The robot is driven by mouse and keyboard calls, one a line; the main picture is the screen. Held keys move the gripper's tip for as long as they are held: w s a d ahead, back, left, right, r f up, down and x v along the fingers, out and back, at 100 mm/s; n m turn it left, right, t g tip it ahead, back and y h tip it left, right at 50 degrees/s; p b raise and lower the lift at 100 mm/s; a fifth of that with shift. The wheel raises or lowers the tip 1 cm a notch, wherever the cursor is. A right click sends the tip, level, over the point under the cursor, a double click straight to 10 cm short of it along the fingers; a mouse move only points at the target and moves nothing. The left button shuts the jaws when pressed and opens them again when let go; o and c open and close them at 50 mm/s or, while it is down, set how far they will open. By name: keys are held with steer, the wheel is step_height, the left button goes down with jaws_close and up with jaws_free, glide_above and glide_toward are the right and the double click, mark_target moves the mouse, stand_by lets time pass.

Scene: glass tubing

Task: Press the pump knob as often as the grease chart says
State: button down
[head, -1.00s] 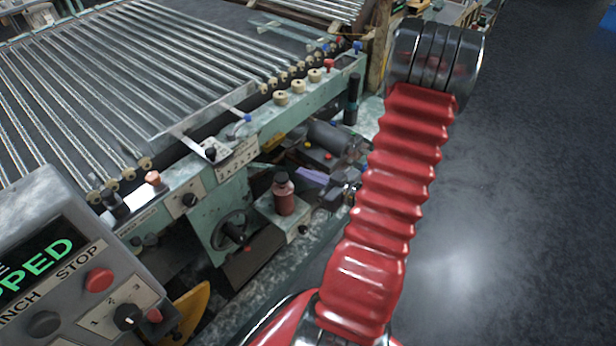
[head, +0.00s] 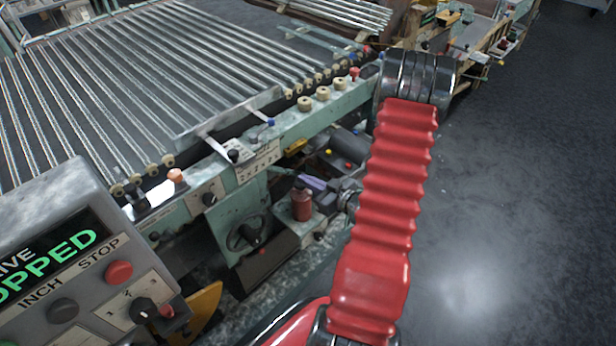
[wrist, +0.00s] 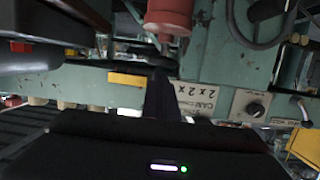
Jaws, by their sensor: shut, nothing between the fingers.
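The dark red pump pot (head: 301,204) stands on a ledge low on the green machine frame.
A control box (head: 80,265) with a green "STOPPED"-like display and red button stands at the lower left. A bed of glass tubes (head: 130,85) lies behind the green rail. A handwheel (head: 246,236) is left of the pot. The floor (head: 500,220) at right is clear.

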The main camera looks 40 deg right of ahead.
steer(key=shift+f, duration=0.4)
steer(key=shift+f, duration=1.15)
steer(key=shift+s+a, duration=0.1)
steer(key=shift+r, duration=0.7)
step_height(320, 180, up, 3)
steer(key=shift+f, duration=0.1)
steer(key=v, duration=1)
